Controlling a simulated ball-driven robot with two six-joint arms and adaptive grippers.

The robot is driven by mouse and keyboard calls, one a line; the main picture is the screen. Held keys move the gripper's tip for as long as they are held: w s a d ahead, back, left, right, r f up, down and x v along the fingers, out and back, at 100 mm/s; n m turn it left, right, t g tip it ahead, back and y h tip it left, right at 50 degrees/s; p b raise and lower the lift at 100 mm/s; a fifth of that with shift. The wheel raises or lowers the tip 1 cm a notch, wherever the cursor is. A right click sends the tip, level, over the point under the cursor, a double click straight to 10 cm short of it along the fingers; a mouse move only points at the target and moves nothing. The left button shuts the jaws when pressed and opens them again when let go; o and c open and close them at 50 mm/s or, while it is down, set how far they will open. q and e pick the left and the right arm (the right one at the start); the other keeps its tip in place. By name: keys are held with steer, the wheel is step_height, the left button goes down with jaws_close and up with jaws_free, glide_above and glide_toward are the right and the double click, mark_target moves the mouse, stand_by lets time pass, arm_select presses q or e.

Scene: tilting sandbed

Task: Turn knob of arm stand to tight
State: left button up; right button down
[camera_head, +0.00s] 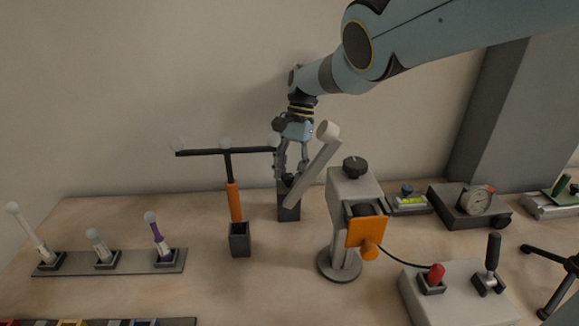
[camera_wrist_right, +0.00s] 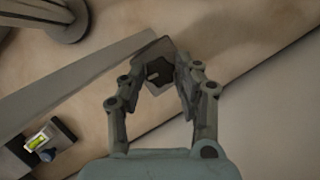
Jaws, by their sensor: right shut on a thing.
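The arm stand is a dark upright post (camera_head: 288,208) with a pale grey arm (camera_head: 313,172) slanting up to the right, ending in a white cap. The grey arm also runs in from the left in the right wrist view (camera_wrist_right: 75,85). Its dark, lobed knob (camera_wrist_right: 158,77) shows between my right fingers there. My right gripper (camera_head: 289,176) reaches down to the top of the post and is shut on the knob. In the head view the fingers largely hide the knob. My left gripper is not in view.
Left of the post is an orange-handled T-shaped stand (camera_head: 234,200). Close on the right is a grey device (camera_head: 354,186) with a black top knob and orange plate. A control box (camera_head: 455,295) with levers stands front right. A rack (camera_head: 110,264) lies left.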

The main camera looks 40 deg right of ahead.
steer(key=shift+s+a+f, duration=0.1)
steer(key=shift+f, duration=0.05)
steer(key=c, duration=0.9)
jaws_free()
steer(key=shift+c, duration=0.2)
